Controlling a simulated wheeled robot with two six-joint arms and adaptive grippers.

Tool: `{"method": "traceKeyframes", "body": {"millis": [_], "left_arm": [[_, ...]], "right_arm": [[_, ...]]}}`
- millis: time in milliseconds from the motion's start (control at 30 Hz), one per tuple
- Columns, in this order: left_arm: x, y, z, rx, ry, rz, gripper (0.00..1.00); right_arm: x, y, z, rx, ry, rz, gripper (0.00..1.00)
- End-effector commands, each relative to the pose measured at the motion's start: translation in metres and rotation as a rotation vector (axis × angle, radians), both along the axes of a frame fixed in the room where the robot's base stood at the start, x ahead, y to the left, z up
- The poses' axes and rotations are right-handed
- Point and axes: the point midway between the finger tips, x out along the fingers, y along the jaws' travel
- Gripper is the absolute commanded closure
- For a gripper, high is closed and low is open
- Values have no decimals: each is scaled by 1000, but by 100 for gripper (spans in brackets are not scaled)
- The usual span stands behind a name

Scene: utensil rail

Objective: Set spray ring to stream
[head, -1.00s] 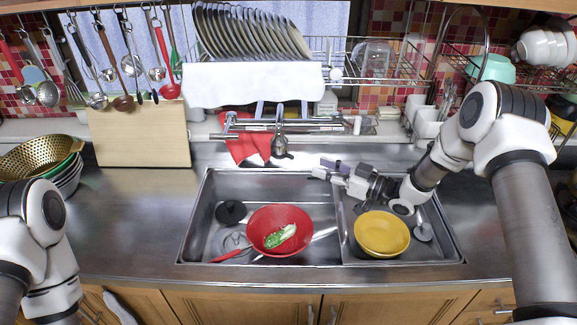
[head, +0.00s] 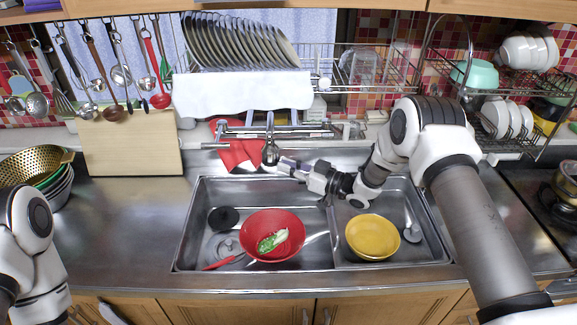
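The faucet's spray head (head: 270,152) hangs down over the back edge of the sink, below a horizontal metal bar and in front of a red cloth. It is dark and metallic; its ring is too small to make out or to tell its setting. My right gripper (head: 283,165) is just right of the spray head and slightly lower in the picture, its fingers pointing left towards it. The fingers look parted, with nothing between them. I cannot tell whether a fingertip touches the spray head. My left arm shows at the left edge, but its gripper is out of view.
The double sink (head: 190,235) holds a red bowl (head: 255,225) with a leafy vegetable and a yellow bowl (head: 373,235). A dish rack (head: 370,75) with plates hangs above. A wooden board (head: 130,148) stands back left, under hanging utensils (head: 115,75).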

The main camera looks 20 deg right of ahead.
Motion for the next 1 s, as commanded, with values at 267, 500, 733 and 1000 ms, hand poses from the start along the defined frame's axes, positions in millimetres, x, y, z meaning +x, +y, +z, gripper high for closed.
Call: {"method": "traceKeyframes", "body": {"millis": [267, 500, 733, 1000], "left_arm": [[0, 0, -1, 0, 0, 0, 56], [0, 0, -7, 0, 0, 0, 56], [0, 0, -20, 0, 0, 0, 56], [0, 0, -40, 0, 0, 0, 56]], "right_arm": [[-1, 1, 0, 0, 0, -15, 100], [-4, 5, -1, 0, 0, -103, 100], [-10, 15, -3, -2, 1, -270, 100], [-15, 29, -3, -5, -3, -520, 100]]}}
